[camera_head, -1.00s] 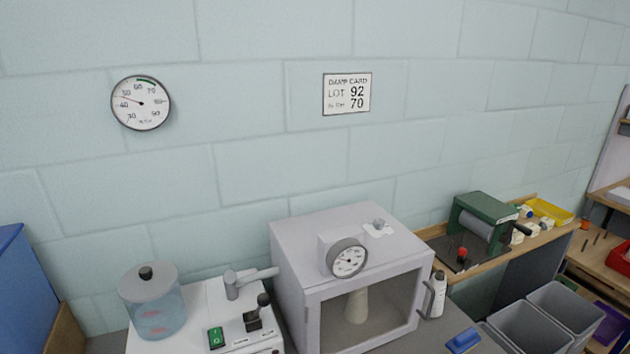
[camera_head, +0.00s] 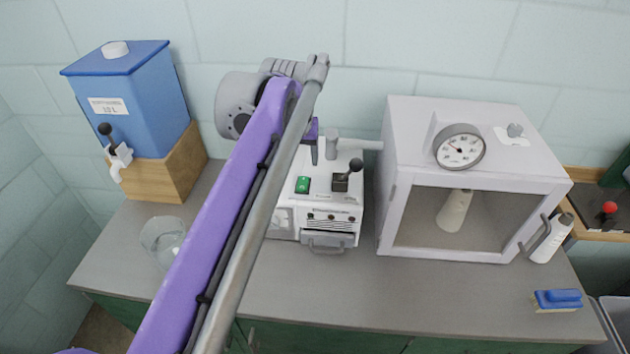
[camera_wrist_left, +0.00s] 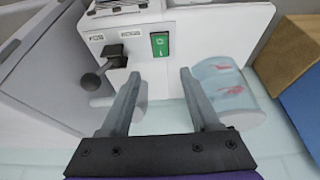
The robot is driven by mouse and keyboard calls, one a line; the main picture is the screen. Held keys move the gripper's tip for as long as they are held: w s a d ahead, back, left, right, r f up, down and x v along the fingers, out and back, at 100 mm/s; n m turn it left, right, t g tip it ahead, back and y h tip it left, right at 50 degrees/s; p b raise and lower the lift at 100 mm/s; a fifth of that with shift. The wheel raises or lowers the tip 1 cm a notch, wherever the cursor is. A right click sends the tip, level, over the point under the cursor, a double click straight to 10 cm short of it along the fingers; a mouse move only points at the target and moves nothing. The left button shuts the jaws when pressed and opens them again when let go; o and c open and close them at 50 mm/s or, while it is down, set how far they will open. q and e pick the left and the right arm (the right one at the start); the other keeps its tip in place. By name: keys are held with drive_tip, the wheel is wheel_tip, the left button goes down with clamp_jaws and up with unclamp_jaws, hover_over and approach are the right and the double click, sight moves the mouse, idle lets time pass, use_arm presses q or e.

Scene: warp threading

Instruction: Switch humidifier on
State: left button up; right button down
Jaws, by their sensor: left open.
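The humidifier (camera_head: 334,208) is a white box on the grey counter, with a green rocker switch (camera_head: 303,184) and a black-knobbed lever (camera_head: 341,183) on top. In the left wrist view the green switch (camera_wrist_left: 160,43) lies just beyond and between my fingertips. The lever's black knob (camera_wrist_left: 91,82) is left of my fingers there. The clear water tank (camera_wrist_left: 222,82) is to the right in that view; my arm hides it in the head view. My left gripper (camera_wrist_left: 158,78) is open, empty and apart from the switch. My right gripper is out of view.
A white cabinet (camera_head: 388,200) with a dial (camera_head: 459,147) stands right of the humidifier. A blue container (camera_head: 150,112) with a tap sits on a wooden block (camera_head: 172,180) at left.

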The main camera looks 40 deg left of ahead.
sight(303, 180)
use_arm(q)
drive_tip(key=x, duration=1)
drive_tip(key=shift+s+f+b, duration=0.1)
drive_tip(key=shift+f+b, duration=0.05)
drive_tip(key=shift+b, duration=0.15)
drive_tip(key=shift+c, duration=0.3)
clamp_jaws()
